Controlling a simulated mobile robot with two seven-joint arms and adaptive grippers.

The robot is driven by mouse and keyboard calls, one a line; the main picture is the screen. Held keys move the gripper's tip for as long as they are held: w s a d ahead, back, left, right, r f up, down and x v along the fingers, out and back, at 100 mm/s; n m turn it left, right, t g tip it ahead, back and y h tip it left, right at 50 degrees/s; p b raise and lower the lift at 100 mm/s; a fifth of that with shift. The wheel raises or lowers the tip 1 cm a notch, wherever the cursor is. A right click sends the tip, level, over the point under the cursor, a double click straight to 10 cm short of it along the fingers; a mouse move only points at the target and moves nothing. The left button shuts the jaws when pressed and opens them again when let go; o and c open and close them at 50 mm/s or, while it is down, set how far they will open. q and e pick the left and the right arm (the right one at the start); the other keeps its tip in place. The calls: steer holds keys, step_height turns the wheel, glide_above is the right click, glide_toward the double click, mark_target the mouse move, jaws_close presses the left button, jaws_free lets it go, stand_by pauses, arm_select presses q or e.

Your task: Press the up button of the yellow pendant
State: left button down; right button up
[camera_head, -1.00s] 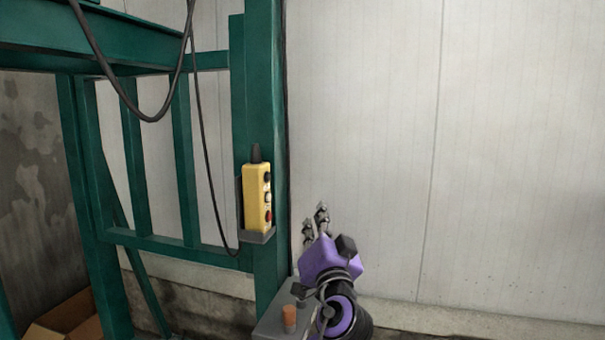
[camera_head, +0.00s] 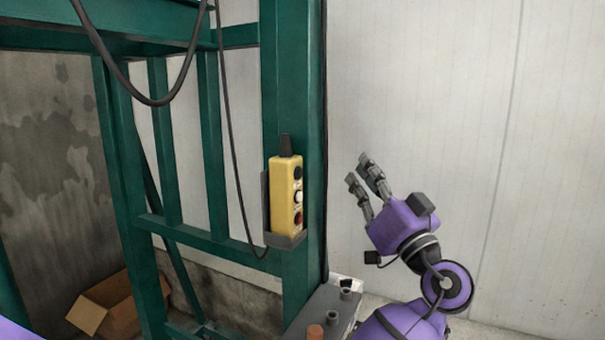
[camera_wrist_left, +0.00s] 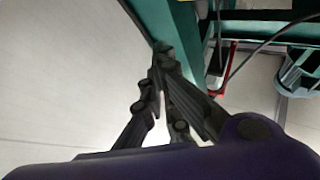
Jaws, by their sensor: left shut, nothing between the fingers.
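The yellow pendant (camera_head: 284,200) sits upright in a dark holder on the green post in the head view. I cannot make out the pendant in that view.
The green post (camera_head: 295,95) and frame stand at the left and centre. A black cable (camera_head: 235,180) hangs beside the pendant. A grey box (camera_head: 330,305) with an orange-brown cylinder (camera_head: 315,332) is below. An open cardboard box (camera_head: 110,305) lies at lower left.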

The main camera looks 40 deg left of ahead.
mark_target(299, 173)
arm_select(q)
steer(key=s+a+p, duration=0.1)
steer(key=a, duration=0.7)
steer(key=shift+s+a, duration=0.35)
arm_select(e)
steer(key=shift+w+a+r, duration=0.45)
steer(key=shift+w+r, duration=0.25)
steer(key=shift+r, duration=0.1)
steer(key=shift+d, duration=0.15)
arm_select(q)
steer(key=shift+f, duration=0.1)
steer(key=shift+s+a, duration=0.1)
steer(key=shift+a, duration=0.35)
arm_select(e)
steer(key=shift+s+f, duration=0.15)
steer(key=shift+f, duration=0.05)
